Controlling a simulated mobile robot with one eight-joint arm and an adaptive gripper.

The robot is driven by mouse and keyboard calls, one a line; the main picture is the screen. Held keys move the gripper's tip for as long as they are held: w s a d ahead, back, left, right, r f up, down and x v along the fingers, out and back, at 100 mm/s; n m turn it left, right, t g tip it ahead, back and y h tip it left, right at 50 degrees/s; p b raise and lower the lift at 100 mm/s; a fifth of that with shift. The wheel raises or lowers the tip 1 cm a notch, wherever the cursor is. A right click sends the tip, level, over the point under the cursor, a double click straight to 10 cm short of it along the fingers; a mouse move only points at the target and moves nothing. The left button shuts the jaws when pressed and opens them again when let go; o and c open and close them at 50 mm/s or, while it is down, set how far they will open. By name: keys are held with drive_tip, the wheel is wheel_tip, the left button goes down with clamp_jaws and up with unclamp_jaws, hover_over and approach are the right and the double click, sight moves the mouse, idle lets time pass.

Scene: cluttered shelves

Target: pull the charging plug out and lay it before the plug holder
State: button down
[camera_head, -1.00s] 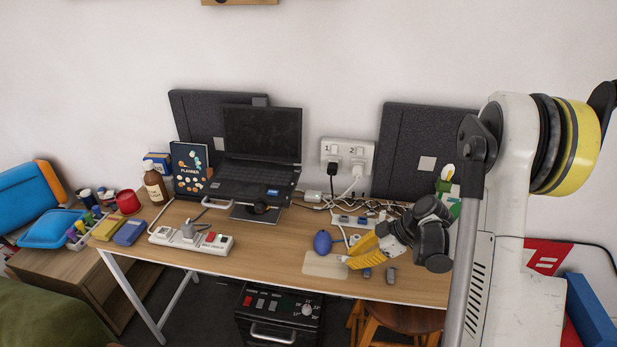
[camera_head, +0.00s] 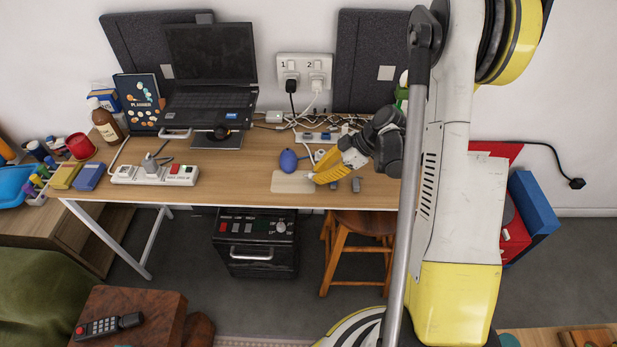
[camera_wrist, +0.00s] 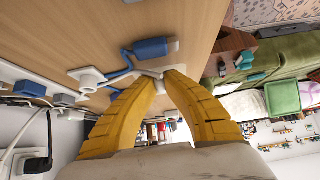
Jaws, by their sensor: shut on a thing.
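My gripper (camera_head: 315,179) is low over the front of the desk, at the right end of a pale flat pad (camera_head: 287,182). In the wrist view, the yellow fingers (camera_wrist: 161,76) close at their tips on a small white piece, probably the charging plug; the fingers mostly hide it. A white lead runs from near the tips to a white fitting (camera_wrist: 88,79) on the desk. I cannot tell for sure which piece is the plug holder; a white strip with blue parts (camera_head: 316,137) lies behind the gripper. Two plugs sit in the wall socket (camera_head: 303,67).
A power strip (camera_head: 155,174) and laptop (camera_head: 209,75) are further left. Loose cables (camera_head: 345,122) clutter the back. Bare desk (camera_head: 228,180) shows left of the pad.

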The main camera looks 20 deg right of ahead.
drive_tip(key=shift+f, duration=0.55)
drive_tip(key=c, duration=1.5)
unclamp_jaws()
drive_tip(key=v, duration=1.2)
